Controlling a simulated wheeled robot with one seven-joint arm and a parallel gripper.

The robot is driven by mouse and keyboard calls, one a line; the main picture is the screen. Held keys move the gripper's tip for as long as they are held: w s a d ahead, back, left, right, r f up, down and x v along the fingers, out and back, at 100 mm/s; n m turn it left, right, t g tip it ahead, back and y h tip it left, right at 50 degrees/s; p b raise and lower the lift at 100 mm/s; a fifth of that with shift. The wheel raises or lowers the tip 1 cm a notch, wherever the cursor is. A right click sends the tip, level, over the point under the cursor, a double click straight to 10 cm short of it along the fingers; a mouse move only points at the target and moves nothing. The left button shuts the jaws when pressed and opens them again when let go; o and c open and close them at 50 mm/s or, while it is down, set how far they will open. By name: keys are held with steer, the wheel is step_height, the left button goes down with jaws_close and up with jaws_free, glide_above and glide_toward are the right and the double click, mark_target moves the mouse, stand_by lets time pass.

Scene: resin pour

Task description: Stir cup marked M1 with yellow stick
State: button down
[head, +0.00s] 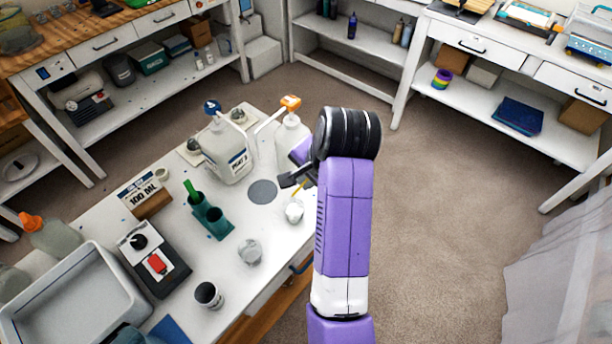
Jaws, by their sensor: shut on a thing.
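My gripper (296,181) is at the right side of the white table, partly hidden by my own arm. It is shut on a thin yellow stick (298,192), which points down to a small whitish cup (294,212). The stick's lower end meets the cup in the picture; I cannot tell how deep it sits. No M1 mark is readable on this cup. A clear cup (250,253) stands nearer, left of it. A cup with a dark inside (208,295) stands near the table's front.
A jug with a blue pump (228,155) and a bottle with an orange pump (290,138) stand behind the cup. A grey disc (262,192) lies left of it. A green holder (212,218), a black device (155,262) and a white tray (60,312) fill the left.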

step_height(320, 180, down, 11)
steer(key=b, duration=0.7)
steer(key=shift+w+a, duration=0.2)
steer(key=shift+a, duration=0.05)
steer(key=shift+r, duration=0.1)
stand_by(0.5)
